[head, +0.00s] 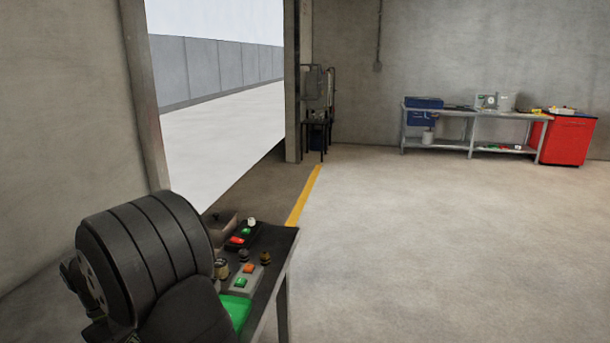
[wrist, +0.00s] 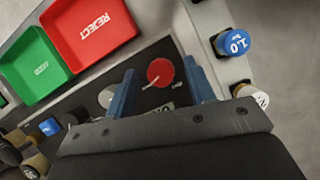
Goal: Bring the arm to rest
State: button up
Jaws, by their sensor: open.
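In the wrist view my gripper (wrist: 162,88) is open, with its two blue fingers apart and nothing held. A round red piece (wrist: 160,72) shows between and beyond the fingers on a dark surface; I cannot tell its distance from them. In the head view my dark arm covers the lower left, and the fingers do not show there.
The wrist view shows a red REJECT tray (wrist: 92,32), a green tray (wrist: 40,66), a blue cap marked 1.0 (wrist: 233,42) and a white cap (wrist: 259,97). In the head view small parts crowd the bench (head: 278,243); open floor (head: 430,240) lies to its right.

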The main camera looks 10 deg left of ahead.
jog(key=n+t, duration=0.2)
jog(key=n, duration=0.3)
jog(key=shift+s, duration=0.2)
jog(key=n+t, duration=0.1)
jog(key=n, duration=0.3)
jog(key=shift+s+n+t, duration=0.1)
jog(key=shift+n+t, duration=0.3)
jog(key=shift+y, duration=0.3)
jog(key=o, duration=1.1)
jog(key=w+a+r+m+y, duration=0.2)
jog(key=a+r+m, duration=0.1)
jog(key=r, duration=0.7)
jog(key=shift+w+a+r+t+y, duration=0.3)
jog(key=shift+w+a+y, duration=0.1)
jog(key=shift+a, duration=0.5)
notch_tip(320, 180, up, 12)
jog(key=w+a+m+y, duration=0.2)
jog(key=m+y, duration=0.1)
jog(key=x, duration=1)
jog(key=shift+w+a+t, duration=0.25)
jog(key=shift+w+t, duration=0.05)
